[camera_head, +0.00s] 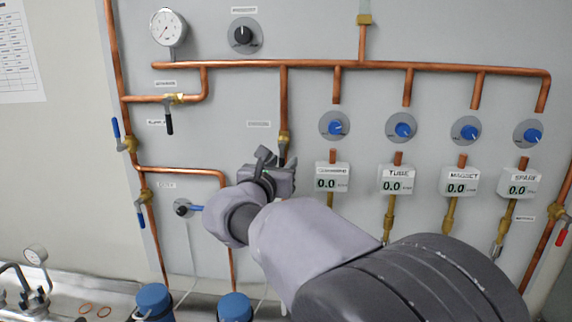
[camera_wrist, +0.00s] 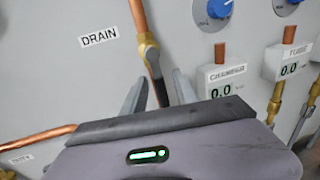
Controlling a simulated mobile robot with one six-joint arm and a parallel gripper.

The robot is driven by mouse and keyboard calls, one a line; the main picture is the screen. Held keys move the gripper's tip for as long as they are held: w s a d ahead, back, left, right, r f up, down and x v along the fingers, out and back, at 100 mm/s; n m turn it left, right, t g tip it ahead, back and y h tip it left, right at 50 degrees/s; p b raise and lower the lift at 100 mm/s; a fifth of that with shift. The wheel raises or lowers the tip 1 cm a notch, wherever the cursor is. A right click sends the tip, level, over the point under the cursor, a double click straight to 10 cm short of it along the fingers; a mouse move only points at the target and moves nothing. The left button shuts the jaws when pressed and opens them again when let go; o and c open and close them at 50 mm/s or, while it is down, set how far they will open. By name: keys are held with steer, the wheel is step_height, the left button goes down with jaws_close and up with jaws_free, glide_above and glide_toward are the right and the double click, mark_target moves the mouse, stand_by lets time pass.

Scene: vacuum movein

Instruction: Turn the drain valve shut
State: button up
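The drain valve (camera_wrist: 149,53) is a brass fitting on a vertical copper pipe, right of a "DRAIN" label (camera_wrist: 98,38) in the wrist view. Its dark handle (camera_wrist: 160,92) points downward, roughly in line with the pipe. My gripper (camera_wrist: 160,88) is open, with one finger on each side of the handle and visible gaps between. The handle's lower end is hidden behind the gripper body. In the head view the valve (camera_head: 284,138) shows just above my gripper (camera_head: 271,160), which partly hides the handle.
Digital meters (camera_head: 332,178) and blue knobs (camera_head: 335,126) stand to the right of the valve. A black-handled valve (camera_head: 170,112) is at upper left.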

steer(key=shift+c, duration=0.2)
jaws_close()
stand_by(1.3)
